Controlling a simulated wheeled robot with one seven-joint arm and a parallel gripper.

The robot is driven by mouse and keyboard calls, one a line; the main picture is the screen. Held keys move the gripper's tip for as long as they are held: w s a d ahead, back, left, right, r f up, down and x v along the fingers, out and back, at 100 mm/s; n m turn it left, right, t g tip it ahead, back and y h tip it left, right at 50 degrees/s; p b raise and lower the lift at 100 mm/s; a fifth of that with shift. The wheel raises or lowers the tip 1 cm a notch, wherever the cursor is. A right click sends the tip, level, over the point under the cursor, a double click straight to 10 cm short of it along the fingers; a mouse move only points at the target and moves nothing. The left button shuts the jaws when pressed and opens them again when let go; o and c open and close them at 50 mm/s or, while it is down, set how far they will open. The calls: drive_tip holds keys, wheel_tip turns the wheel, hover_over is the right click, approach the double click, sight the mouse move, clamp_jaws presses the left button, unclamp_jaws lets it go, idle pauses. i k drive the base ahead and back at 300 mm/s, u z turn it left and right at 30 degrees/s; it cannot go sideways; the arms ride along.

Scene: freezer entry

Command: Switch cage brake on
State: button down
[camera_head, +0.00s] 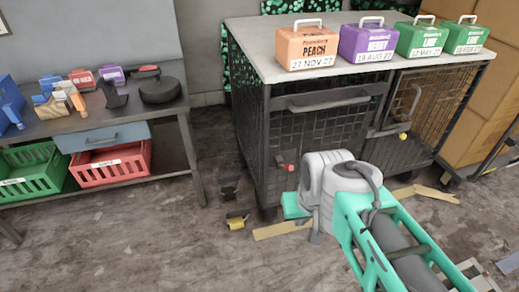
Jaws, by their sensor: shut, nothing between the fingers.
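The cage (262,110) is a dark wire-mesh cart with a pale top, standing in the middle to right of the head view. A red-tipped lever (286,167) sticks out low on its front. A yellow piece with a dark bracket (237,223) sits at floor level, left of the cage's near corner; I cannot tell for certain which part is the brake. My gripper (315,237) is low in front of the cage, pointing down, shut and empty. It looks apart from the yellow piece. My arm hides part of the cage's lower front.
Several labelled boxes, including an orange one (306,47), stand on the cage top. A workbench (50,128) with tools and crates is at left. Cardboard boxes (493,75) stand at right. Wooden scraps (282,230) lie on the floor. The floor at lower left is clear.

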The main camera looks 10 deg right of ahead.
sight(287, 167)
drive_tip(key=u, duration=0.1)
drive_tip(key=i, duration=1.15)
drive_tip(key=z, duration=0.4)
